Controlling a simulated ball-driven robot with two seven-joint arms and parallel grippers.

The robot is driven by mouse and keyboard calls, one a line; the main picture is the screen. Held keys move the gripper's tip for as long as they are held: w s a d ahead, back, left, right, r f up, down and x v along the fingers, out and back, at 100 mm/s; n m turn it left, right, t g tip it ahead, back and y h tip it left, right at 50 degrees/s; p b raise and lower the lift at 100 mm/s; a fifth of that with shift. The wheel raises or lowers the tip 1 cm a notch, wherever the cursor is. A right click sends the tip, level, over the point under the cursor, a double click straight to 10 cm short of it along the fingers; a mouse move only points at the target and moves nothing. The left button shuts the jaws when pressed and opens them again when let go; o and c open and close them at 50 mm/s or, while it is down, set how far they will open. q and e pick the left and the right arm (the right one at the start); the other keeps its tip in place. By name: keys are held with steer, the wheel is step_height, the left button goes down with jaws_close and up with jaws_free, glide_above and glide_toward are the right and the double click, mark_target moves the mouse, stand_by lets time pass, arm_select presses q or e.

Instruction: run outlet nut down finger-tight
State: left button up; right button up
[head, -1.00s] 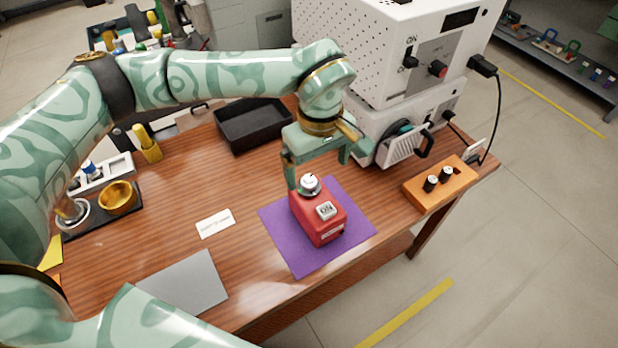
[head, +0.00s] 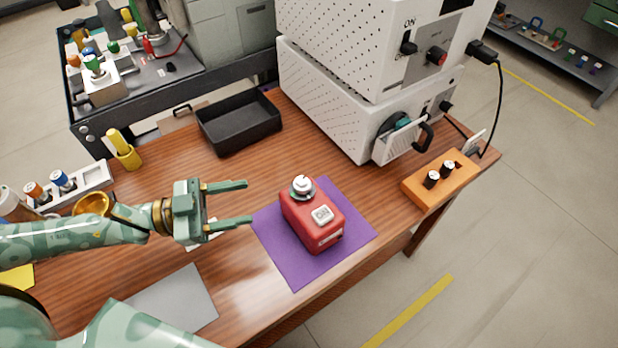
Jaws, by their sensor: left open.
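My left gripper (head: 248,202) is open and empty, over the wooden table just left of the red device. Its two fingers point right, toward the device. The red device (head: 311,218) sits on a purple mat (head: 281,258); it has a round silver and white fitting (head: 302,186) on top and a white label reading ON. I cannot tell whether this fitting is the outlet nut. The white perforated machine (head: 325,110) stands behind, with a round dark green part (head: 402,121) at its front. My right gripper is not in view.
A black tray (head: 240,122) lies behind the gripper. An orange block (head: 437,180) with two black and white knobs is at the right edge. A yellow holder (head: 124,152), a gold bowl (head: 92,204) and a grey sheet (head: 175,300) are on the left.

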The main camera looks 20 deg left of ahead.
mark_target(310, 182)
arm_select(q)
steer(key=w+d+n+b, duration=0.1)
steer(key=w+d, duration=0.2)
steer(key=d, duration=0.1)
steer(key=w+d+n+t+y+b, duration=0.1)
steer(key=w+d, duration=0.2)
steer(key=w+d+f+n+b, duration=0.1)
steer(key=w+d+b, duration=0.1)
steer(key=w+d, duration=0.1)
steer(key=shift+w+d+f, duration=0.1)
steer(key=shift+w+d, duration=0.2)
steer(key=shift+d, duration=0.5)
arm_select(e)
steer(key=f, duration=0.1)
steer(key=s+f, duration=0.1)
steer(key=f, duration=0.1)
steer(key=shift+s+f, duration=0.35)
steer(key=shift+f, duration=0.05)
arm_select(q)
steer(key=shift+c, duration=0.3)
steer(key=c, duration=0.9)
